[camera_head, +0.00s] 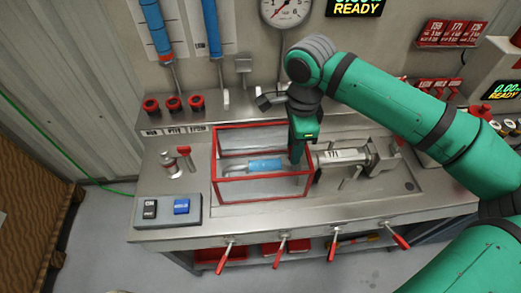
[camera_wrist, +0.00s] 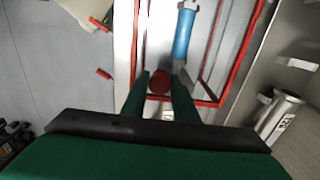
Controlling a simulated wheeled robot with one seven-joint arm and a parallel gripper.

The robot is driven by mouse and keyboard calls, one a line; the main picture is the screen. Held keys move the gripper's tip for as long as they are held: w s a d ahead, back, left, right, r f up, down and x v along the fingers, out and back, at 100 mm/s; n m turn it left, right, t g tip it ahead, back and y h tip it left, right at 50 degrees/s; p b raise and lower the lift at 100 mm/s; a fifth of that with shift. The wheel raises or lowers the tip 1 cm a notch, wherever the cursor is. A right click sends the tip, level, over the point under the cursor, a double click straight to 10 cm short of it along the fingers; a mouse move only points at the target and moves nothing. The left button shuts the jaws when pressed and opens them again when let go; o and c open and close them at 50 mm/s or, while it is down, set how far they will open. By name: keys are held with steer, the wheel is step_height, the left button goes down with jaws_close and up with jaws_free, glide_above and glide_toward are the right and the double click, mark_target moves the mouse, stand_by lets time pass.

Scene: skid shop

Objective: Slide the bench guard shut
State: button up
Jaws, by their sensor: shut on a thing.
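The bench guard (camera_head: 262,128) is a red-framed box with clear panels on the steel bench, left of a metal ram unit (camera_head: 342,156). Its red frame also shows in the wrist view (camera_wrist: 214,52). A blue cylinder (camera_head: 265,164) lies inside the frame and shows in the wrist view (camera_wrist: 184,34). My gripper (camera_head: 297,160) points down at the guard's right end. In the wrist view its fingers (camera_wrist: 163,86) close around a round red knob (camera_wrist: 158,76) beside the frame. The knob is hidden behind my gripper in the head view.
A switch box (camera_head: 167,210) with black and blue buttons sits at the bench's front left. A small red-topped valve (camera_head: 184,158) stands left of the guard. Several red-handled levers (camera_head: 281,250) stick out along the front edge. Gauges and tools line the back wall.

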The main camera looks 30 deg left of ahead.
mark_target(309, 156)
steer(key=shift+w+d, duration=0.3)
steer(key=shift+d, duration=0.1)
steer(key=shift+w+d, duration=0.55)
steer(key=shift+d, duration=0.2)
steer(key=shift+w+d, duration=0.5)
steer(key=shift+d, duration=0.2)
steer(key=shift+w+d, duration=0.5)
steer(key=shift+d, duration=0.25)
steer(key=shift+w+d, duration=0.5)
steer(key=shift+d, duration=0.2)
steer(key=shift+w+d, duration=0.5)
steer(key=shift+d, duration=0.2)
steer(key=shift+w+d, duration=0.45)
steer(key=shift+d, duration=0.25)
